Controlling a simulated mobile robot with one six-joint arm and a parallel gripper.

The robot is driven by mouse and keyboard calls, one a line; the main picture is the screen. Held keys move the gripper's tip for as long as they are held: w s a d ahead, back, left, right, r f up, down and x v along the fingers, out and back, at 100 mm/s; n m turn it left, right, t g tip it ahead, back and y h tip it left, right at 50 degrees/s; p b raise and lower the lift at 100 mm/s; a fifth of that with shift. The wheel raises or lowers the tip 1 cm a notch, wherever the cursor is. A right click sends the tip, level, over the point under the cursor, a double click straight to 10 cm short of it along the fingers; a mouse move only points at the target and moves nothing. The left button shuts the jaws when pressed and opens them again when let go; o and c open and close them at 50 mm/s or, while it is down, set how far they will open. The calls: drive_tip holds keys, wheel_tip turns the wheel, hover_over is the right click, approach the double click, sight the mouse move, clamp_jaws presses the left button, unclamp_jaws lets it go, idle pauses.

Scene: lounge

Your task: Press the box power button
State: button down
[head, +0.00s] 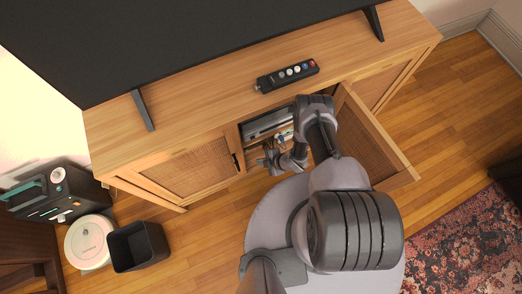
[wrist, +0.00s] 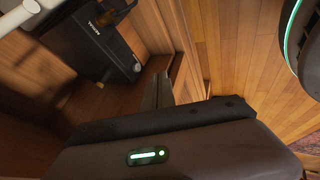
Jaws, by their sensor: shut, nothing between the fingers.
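A dark box (wrist: 85,50) with white lettering shows at the upper left of the wrist view, inside the cabinet. A small pale round spot (wrist: 137,67), possibly its button, is near its right edge. In the head view the open compartment holds a grey device (head: 268,122), partly hidden by my arm; I cannot tell if it is the same box. My gripper (head: 270,160) is at the compartment's opening, shut and empty. Its fingertips are hard to make out, and I see no clear contact with the box.
The wooden cabinet (head: 215,120) carries a TV (head: 180,40) and a remote (head: 287,75). Its open door (head: 372,135) stands right of my arm. A black bin (head: 138,246), a white round robot vacuum (head: 88,242) and a dark device (head: 52,190) are at the left.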

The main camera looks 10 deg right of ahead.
sight(247, 151)
drive_tip(key=w+a+f+b, duration=0.1)
drive_tip(key=w, duration=0.1)
drive_tip(key=w+a+f+b, duration=0.1)
drive_tip(key=f, duration=0.1)
drive_tip(key=w+a+f+b, duration=0.2)
drive_tip(key=shift+w+f, duration=0.1)
drive_tip(key=shift+w, duration=0.5)
drive_tip(key=shift+w+r, duration=0.1)
drive_tip(key=shift+r, duration=0.1)
